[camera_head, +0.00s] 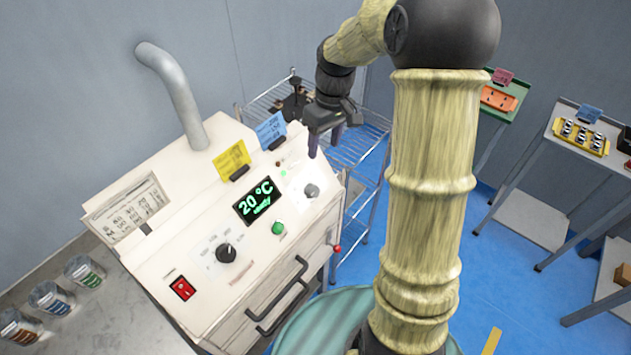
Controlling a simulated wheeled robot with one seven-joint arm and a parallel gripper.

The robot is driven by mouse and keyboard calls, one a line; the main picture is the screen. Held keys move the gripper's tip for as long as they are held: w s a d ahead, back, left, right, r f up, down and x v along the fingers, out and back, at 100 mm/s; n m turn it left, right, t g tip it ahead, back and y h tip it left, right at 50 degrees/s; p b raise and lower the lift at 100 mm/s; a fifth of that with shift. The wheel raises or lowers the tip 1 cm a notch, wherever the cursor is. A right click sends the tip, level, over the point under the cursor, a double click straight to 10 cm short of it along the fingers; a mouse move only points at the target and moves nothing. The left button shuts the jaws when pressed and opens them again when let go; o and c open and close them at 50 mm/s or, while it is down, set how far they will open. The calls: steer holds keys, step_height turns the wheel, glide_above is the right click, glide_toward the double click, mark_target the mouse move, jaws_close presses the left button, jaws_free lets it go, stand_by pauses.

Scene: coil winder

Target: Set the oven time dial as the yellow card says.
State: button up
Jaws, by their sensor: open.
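The cream oven (190,235) stands at the left with a sloped front panel. The yellow card (232,160) stands in a dark clip on its top; its writing is too small to read. The panel has a black dial (226,252) with marks around it and a grey dial (311,190) on a white plate further right. Their labels are too small to tell which is the time dial. My gripper (326,143) is open and empty, fingers down, above the oven's far right end, beyond the grey dial and apart from it in the picture.
A blue card (270,130) stands beside the yellow one. The display (259,201) reads 20 °C. A green button (277,228), red switch (182,288) and door handle (278,296) are nearby. A wire rack (365,150) stands behind; several cups line the left counter.

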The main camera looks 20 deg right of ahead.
mark_target(315, 190)
steer(key=shift+w+d+r+n, duration=0.2)
steer(key=shift+w+r+n, duration=0.05)
steer(key=shift+w, duration=0.25)
steer(key=shift+w+d+r+n, duration=0.15)
steer(key=shift+w+r+n, duration=0.1)
steer(key=shift+w, duration=0.2)
steer(key=a+f+p, duration=0.1)
steer(key=f, duration=0.4)
steer(key=s+a+f+p, duration=0.1)
steer(key=f+p, duration=0.1)
steer(key=f, duration=0.4)
steer(key=f+p, duration=0.1)
steer(key=f, duration=0.5)
steer(key=shift+s+a+f, duration=0.1)
steer(key=shift+s+a, duration=0.3)
steer(key=c, duration=1)
steer(key=shift+o, duration=0.2)
